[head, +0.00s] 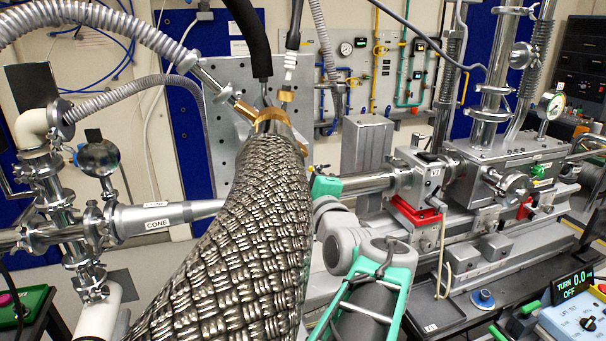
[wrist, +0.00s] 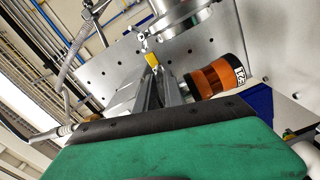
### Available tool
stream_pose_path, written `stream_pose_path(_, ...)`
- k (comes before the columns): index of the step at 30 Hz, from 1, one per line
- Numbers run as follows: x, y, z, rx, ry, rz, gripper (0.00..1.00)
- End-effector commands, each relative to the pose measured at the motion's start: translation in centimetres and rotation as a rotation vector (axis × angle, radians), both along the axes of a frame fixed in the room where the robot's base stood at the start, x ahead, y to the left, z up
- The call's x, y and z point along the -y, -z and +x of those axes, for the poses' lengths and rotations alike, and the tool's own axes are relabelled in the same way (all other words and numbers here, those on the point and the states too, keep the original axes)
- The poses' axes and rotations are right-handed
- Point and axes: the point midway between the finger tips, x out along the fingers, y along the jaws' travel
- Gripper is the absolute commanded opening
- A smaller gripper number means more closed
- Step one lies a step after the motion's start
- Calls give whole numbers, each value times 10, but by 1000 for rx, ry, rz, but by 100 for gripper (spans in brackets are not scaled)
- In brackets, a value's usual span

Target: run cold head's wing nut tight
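In the wrist view, grey finger-like bars of my gripper (wrist: 154,72) reach up from behind a green and black housing toward a silver round flange (wrist: 182,16). A small yellow piece (wrist: 152,60) shows at their tips, close below small bright hardware at the flange's left edge. I cannot tell whether this is the wing nut or a fingertip, nor whether the fingers are closed on it. In the head view my grey and green arm (head: 375,290) reaches behind a thick braided metal hose (head: 235,240). The hose hides my gripper there, and no wing nut can be made out.
An orange and black cylinder (wrist: 214,78) sits right of the fingers, close to them. A perforated plate (wrist: 105,62) lies behind. In the head view, a cone-shaped tube (head: 155,220) stands left of the hose, and beamline chambers (head: 500,155) on a rail stand right. A control box (head: 575,318) reads "TURN 0.0 OFF".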

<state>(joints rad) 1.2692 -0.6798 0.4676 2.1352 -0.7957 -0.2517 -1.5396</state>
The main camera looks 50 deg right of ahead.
Motion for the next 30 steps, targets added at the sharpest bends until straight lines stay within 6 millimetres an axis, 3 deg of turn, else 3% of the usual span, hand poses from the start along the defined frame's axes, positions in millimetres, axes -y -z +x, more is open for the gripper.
stream_pose_path(6,1,0,0,0,2,-1,13)
stream_pose_path(12,1,0,0,0,2,0,0)
stream_pose_path(30,1,0,0,1,1,0,0)
